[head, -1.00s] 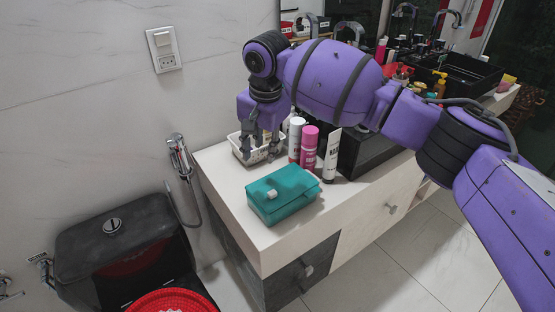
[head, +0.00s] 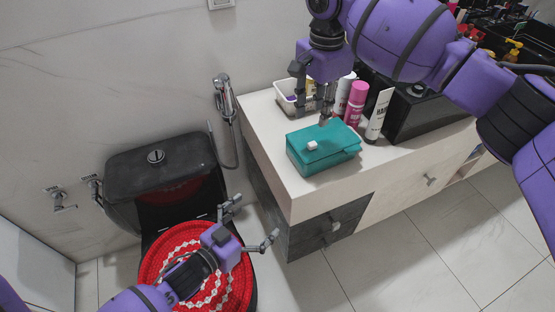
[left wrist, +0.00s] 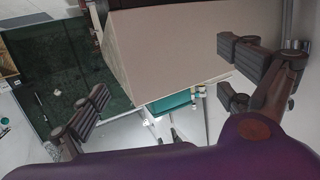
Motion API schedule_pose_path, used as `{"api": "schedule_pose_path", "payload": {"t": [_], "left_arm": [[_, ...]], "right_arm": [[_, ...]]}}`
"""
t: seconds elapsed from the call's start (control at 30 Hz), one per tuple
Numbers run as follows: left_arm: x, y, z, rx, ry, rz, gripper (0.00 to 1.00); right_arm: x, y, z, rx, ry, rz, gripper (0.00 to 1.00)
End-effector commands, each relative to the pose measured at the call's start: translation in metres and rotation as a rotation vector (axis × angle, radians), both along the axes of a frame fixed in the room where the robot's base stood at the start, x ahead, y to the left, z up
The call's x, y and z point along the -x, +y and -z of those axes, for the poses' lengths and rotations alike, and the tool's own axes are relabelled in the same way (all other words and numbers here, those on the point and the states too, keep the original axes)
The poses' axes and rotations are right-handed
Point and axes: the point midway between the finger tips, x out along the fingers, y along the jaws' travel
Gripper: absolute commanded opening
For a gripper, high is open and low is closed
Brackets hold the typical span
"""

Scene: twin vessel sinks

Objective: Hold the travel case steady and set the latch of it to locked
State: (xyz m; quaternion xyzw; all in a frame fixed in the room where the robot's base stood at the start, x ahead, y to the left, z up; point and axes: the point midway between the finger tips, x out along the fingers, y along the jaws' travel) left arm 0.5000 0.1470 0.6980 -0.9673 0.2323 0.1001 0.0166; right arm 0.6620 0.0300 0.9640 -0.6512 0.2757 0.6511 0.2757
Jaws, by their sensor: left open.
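The travel case is a teal box (head: 332,157) with a small white latch (head: 312,146) on its upper front edge. It lies flat near the front of the counter. A teal patch (left wrist: 170,104) in the left wrist view appears to be part of it. My left gripper (head: 251,224) is open and empty, left of the counter and lower, above the red toilet lid. Its spread fingers (left wrist: 166,92) also show in the left wrist view. My right gripper (head: 312,104) points down with fingers apart, just behind the case; I cannot tell whether it touches it.
A white basket (head: 285,105), a pink can (head: 356,103) and a white tube (head: 378,115) stand behind the case beside the black sink (head: 420,115). The toilet (head: 160,170) and hand shower (head: 225,98) are left of the counter (head: 300,198).

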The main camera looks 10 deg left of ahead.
Motion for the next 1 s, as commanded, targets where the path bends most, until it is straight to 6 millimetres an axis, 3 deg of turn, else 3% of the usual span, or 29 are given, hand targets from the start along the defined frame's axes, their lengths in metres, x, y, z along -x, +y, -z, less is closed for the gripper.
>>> {"api": "schedule_pose_path", "payload": {"t": [0.03,0.1,0.2,0.3,0.67,1.0], "left_arm": [[-0.026,-0.002,-0.019,0.003,-0.053,0.049,1.0],[-0.055,-0.006,-0.043,0.015,-0.112,0.114,1.0],[-0.089,-0.01,-0.077,0.027,-0.183,0.204,1.0],[-0.11,-0.017,-0.098,0.048,-0.208,0.286,1.0],[-0.127,-0.038,-0.108,0.118,-0.169,0.431,1.0],[-0.158,-0.077,-0.108,0.119,-0.169,0.43,1.0]], "right_arm": [[0.0,0.0,0.0,0.0,0.0,0.0,0.31],[0.0,0.0,0.0,0.0,0.0,0.0,0.31],[0.0,0.0,0.0,0.0,0.0,0.0,0.31],[0.0,0.0,0.0,0.0,0.0,-0.001,0.31],[0.0,0.0,0.0,0.0,0.0,-0.001,0.31],[0.0,0.0,0.0,0.0,0.0,-0.001,0.31]]}}
